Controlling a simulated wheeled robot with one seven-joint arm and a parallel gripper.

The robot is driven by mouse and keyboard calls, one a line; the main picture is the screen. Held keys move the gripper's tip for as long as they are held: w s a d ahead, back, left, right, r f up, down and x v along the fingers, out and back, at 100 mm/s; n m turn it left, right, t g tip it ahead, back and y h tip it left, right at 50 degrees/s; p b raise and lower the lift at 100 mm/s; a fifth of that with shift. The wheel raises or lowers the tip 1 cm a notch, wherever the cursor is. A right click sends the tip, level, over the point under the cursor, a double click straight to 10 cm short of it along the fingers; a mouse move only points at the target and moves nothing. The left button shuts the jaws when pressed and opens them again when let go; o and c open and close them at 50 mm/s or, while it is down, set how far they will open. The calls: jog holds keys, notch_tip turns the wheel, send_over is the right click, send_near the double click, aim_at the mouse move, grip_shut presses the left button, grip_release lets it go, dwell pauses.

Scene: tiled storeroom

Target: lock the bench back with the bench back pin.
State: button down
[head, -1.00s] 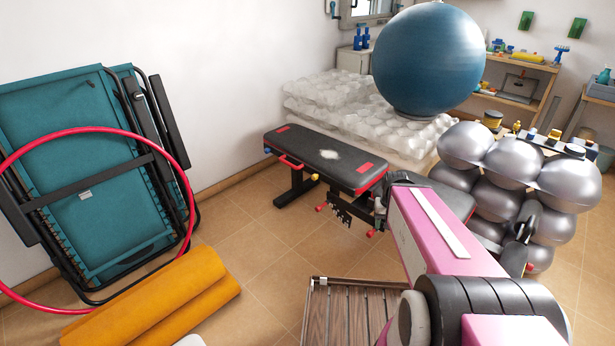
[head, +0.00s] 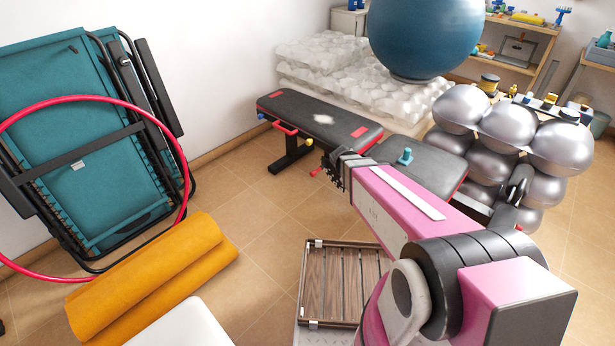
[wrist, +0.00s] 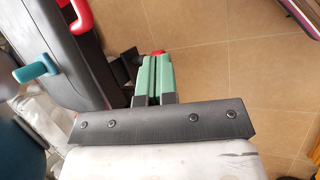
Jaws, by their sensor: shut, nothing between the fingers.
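The bench (head: 320,125) stands behind my arm, with two black pads end to end. The longer one, with red patches, lies flat on the left; the shorter pad (head: 432,178) is to the right. A teal knob-headed peg (head: 405,157) stands on the shorter pad and also shows in the wrist view (wrist: 36,70). I cannot tell whether it is the bench back pin. My gripper (wrist: 153,58) has green fingers pressed together, empty, beside the bench edge. A red part (wrist: 158,52) shows just beyond the fingertips. In the head view my arm hides the fingertips and part of the bench frame.
Silver balls (head: 490,165) stand close to the bench's right. A blue ball (head: 425,40) rests on white foam (head: 350,75) behind it. A slatted wooden crate (head: 312,285) and an orange roll (head: 150,285) are in front.

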jog(key=w+a+f+n+t+h, duration=0.35)
jog(key=w+a+f+n, duration=0.25)
jog(key=a, duration=0.2)
jog(key=n+t+h, duration=0.1)
jog(key=n+t, duration=1)
jog(key=n, duration=0.3)
send_near(311, 175)
jog(key=shift+g, duration=0.25)
jog(key=x, duration=0.7)
jog(key=shift+w+d+r, duration=0.1)
jog(key=shift+w+d, duration=0.1)
jog(key=shift+w+d, duration=0.45)
jog(key=shift+w, duration=0.1)
